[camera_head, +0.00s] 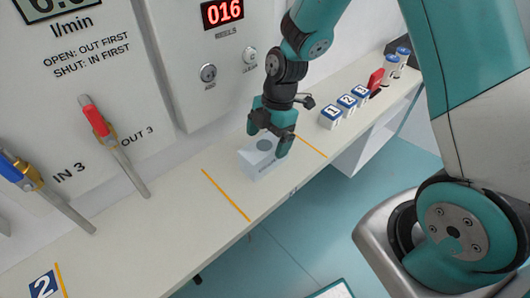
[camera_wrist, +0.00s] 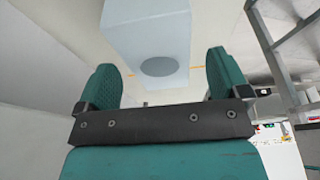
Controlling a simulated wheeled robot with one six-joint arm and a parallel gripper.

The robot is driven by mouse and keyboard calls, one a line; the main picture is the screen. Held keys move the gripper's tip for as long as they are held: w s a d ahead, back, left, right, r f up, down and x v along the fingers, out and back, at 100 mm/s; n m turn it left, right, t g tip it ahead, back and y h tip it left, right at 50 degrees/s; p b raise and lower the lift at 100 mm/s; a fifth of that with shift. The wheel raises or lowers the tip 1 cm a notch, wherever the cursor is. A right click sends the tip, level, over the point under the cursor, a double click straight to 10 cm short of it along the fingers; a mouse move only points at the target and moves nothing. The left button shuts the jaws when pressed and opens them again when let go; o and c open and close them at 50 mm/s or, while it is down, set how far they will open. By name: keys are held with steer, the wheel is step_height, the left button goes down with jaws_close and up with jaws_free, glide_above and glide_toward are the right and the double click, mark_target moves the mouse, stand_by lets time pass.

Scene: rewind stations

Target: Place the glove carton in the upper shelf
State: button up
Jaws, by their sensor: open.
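The glove carton (camera_head: 260,164) is a pale blue-white box with a grey oval on one face. It stands on the long bench between two orange lines in the head view. My gripper (camera_head: 269,139) is right at the carton, with its fingers spread. In the wrist view the carton (camera_wrist: 148,35) lies ahead of and between the two teal fingertips of my gripper (camera_wrist: 162,72), with gaps showing on both sides. Part of the carton is hidden behind my gripper in the head view. I cannot identify the upper shelf for certain.
Several numbered white-and-blue boxes (camera_head: 343,106), a red item (camera_head: 375,79) and blue-capped containers (camera_head: 402,56) stand farther along the bench (camera_head: 185,218). A wall panel with a red display (camera_head: 222,12) rises behind. Grey metal framing (camera_wrist: 285,60) shows at right in the wrist view.

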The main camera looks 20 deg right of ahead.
mark_target(265, 145)
steer(key=p+x, duration=0.1)
steer(key=x, duration=0.3)
steer(key=shift+a+f, duration=0.2)
steer(key=shift+f, duration=0.15)
steer(key=c, duration=1.2)
steer(key=shift+r, duration=0.15)
